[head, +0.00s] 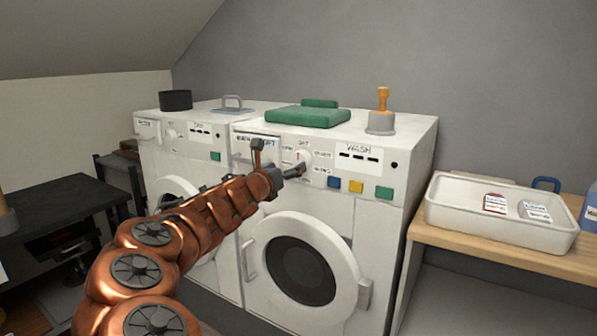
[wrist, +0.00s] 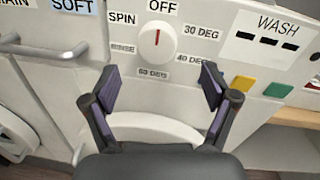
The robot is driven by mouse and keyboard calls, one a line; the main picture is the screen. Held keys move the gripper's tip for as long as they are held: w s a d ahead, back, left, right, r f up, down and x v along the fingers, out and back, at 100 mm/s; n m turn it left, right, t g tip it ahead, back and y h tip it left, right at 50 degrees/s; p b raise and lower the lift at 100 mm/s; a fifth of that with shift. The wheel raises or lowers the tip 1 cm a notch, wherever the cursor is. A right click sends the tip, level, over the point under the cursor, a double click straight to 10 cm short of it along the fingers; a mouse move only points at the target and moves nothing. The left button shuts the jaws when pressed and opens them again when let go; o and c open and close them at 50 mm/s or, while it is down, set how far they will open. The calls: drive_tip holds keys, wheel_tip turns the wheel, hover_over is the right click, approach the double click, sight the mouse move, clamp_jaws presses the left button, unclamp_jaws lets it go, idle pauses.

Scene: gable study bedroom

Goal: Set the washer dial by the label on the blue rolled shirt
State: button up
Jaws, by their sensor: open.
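The washer (head: 398,230) stands in the middle, with a WASH panel. Its white round dial (wrist: 157,44) has a red mark pointing up at OFF; SPIN, RINSE, 30 DEG, 40 DEG and 60 DEG surround it. In the head view the dial (head: 304,156) shows just beyond my gripper (head: 281,162). In the wrist view my gripper (wrist: 160,85) is open and empty, its fingers spread either side below the dial, apparently not touching it. I cannot make out a blue rolled shirt in either view.
A white tray (head: 470,227) with two labels inside sits on a wooden counter (head: 560,262) at right, beside a blue bottle (head: 590,208). The dryer (head: 175,160) adjoins at left. A drawer handle (wrist: 40,48) and coloured buttons (wrist: 278,90) flank the dial.

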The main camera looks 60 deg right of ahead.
sight(299, 161)
drive_tip(key=shift+w+d+f, duration=0.1)
drive_tip(key=shift+w+d, duration=0.1)
drive_tip(key=shift+d, duration=1.15)
drive_tip(key=shift+w+d+f, duration=0.1)
drive_tip(key=shift+w+d, duration=0.1)
drive_tip(key=shift+d, duration=1.1)
drive_tip(key=shift+w+d, duration=0.2)
drive_tip(key=shift+d, duration=1.15)
drive_tip(key=shift+c, duration=0.5)
drive_tip(key=c, duration=1.1)
drive_tip(key=shift+b, duration=0.35)
